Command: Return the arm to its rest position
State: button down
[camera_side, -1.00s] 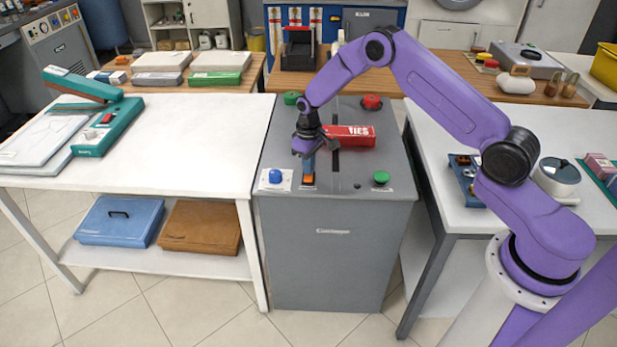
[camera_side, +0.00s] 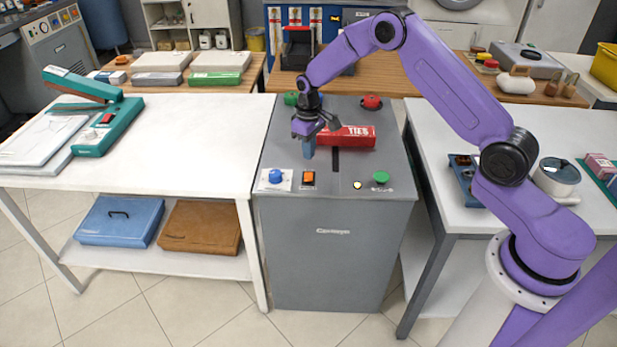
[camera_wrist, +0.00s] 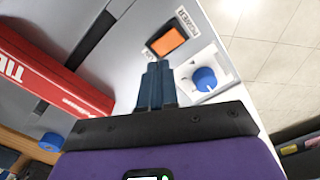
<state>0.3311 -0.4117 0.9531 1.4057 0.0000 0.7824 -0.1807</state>
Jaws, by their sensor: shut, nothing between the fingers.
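My gripper (camera_side: 308,152) is shut and empty, hanging above the grey conveyor cabinet (camera_side: 333,260). Its closed fingers also show in the wrist view (camera_wrist: 158,80). An orange switch (camera_side: 308,178) on the cabinet top lies below and in front of the fingertips, apart from them; it also shows in the wrist view (camera_wrist: 166,41). A small round lamp (camera_side: 357,185) right of the switch glows pale yellow. My arm reaches in from the right, bent high over the cabinet.
A red TIES box (camera_side: 350,137) lies on the cabinet just right of my gripper. A blue knob (camera_side: 275,175), a green button (camera_side: 380,177) and a red button (camera_side: 372,102) stand up from the top. White tables flank the cabinet; the left table's right half (camera_side: 205,140) is clear.

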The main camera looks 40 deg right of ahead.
jog(key=shift+r, duration=0.7)
jog(key=s+a+r+n, duration=0.2)
jog(key=s+a+r, duration=0.4)
jog(key=s, duration=0.3)
jog(key=s+a+r+n, duration=0.2)
jog(key=s+a+r, duration=0.4)
jog(key=s, duration=0.2)
jog(key=s+d+r+n, duration=0.2)
jog(key=s+d, duration=0.1)
jog(key=s, duration=0.9)
jog(key=s+d+r+n, duration=0.2)
jog(key=s+d+n, duration=0.1)
jog(key=s, duration=1)
jog(key=shift+s+n, duration=0.15)
jog(key=shift+n, duration=0.15)
